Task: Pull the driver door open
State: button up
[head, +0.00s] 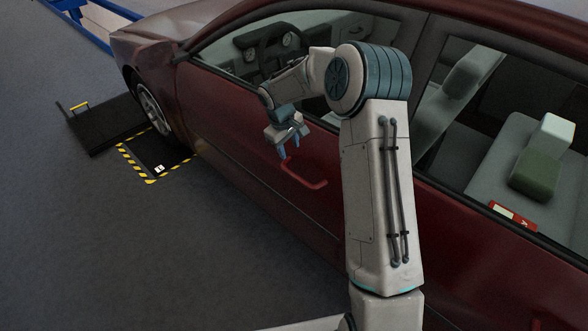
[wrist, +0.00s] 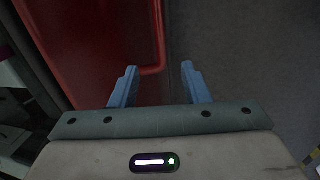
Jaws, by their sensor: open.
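The dark red car's driver door (head: 240,145) is closed, flush with the body as far as the head view shows. Its red bar handle (head: 303,179) stands out from the door panel. My gripper (head: 289,152) is open just above the handle's left end, with its fingers pointing down. In the wrist view, the two blue fingers of my gripper (wrist: 158,88) are apart with nothing held. The handle (wrist: 155,70) shows between and beyond them, nearer the left finger. The door (wrist: 85,50) fills the left of that view. I cannot tell whether a finger touches the handle.
A blue frame (head: 85,20) is at the top left. The grey floor (head: 120,250) beside the door is clear.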

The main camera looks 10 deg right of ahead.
aim_at(294, 174)
jog(key=p+x, duration=0.1)
jog(key=x, duration=0.3)
jog(key=p+x, duration=0.1)
jog(key=x, duration=0.4)
jog(key=p+x, duration=0.1)
jog(key=x, duration=0.4)
jog(key=shift+w+a+f, duration=0.2)
jog(key=shift+w+f, duration=0.05)
